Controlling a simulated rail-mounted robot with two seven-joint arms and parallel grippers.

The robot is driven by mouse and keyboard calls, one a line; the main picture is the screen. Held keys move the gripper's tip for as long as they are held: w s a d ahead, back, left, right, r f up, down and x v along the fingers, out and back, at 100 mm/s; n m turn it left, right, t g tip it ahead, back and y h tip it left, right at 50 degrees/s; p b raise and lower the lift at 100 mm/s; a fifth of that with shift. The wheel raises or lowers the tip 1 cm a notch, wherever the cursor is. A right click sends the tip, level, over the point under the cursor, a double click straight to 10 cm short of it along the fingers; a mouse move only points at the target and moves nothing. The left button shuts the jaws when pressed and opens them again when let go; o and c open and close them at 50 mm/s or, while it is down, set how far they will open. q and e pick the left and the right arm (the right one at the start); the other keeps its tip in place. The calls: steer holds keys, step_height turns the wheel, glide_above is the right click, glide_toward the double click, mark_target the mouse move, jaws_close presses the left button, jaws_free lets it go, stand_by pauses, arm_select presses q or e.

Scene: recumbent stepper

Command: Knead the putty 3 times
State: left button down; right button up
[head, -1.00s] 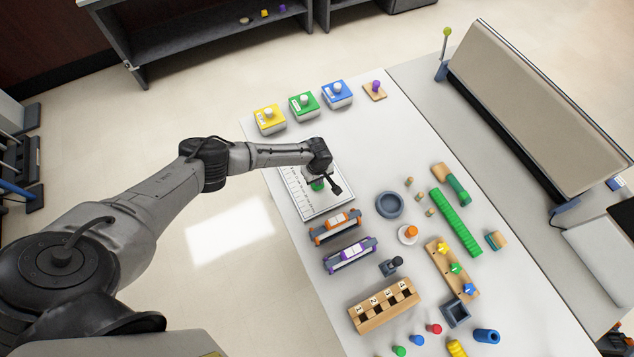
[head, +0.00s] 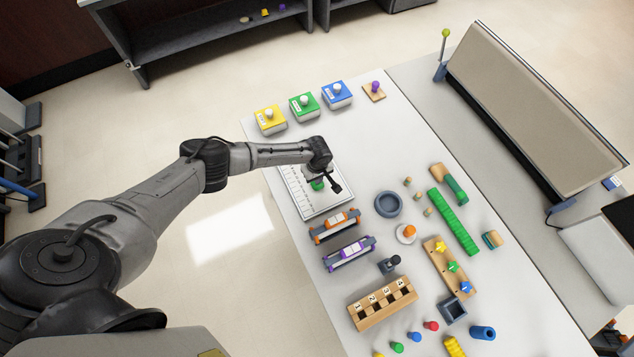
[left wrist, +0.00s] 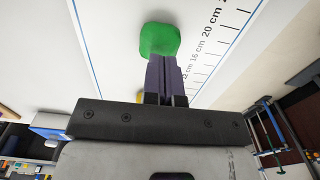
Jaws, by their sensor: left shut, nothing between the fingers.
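The putty is a green, rounded lump (head: 317,185) on a white board (head: 322,209) with ruler marks, at the near left edge of the table. My left gripper (head: 319,176) is over it, pointing down, and partly covers it in the head view. In the left wrist view, the putty (left wrist: 160,39) is just beyond the tips of the closed fingers (left wrist: 163,60). The fingers are together with nothing between them. I cannot tell whether the tips touch the putty. My right gripper is out of view.
Yellow (head: 269,120), green (head: 304,106) and blue (head: 336,95) boxes stand beyond the board. Orange (head: 335,226) and purple (head: 349,253) clip-like tools lie nearer. A grey bowl (head: 388,204) sits to the right. Table space between the blue box and bowl is clear.

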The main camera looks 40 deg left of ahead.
arm_select(q)
steer(key=shift+f, duration=0.15)
steer(key=shift+f, duration=0.4)
steer(key=shift+f+b, duration=0.15)
steer(key=shift+b, duration=0.2)
steer(key=shift+f, duration=0.15)
stand_by(0.7)
steer(key=shift+r+p, duration=0.9)
steer(key=shift+p, duration=0.1)
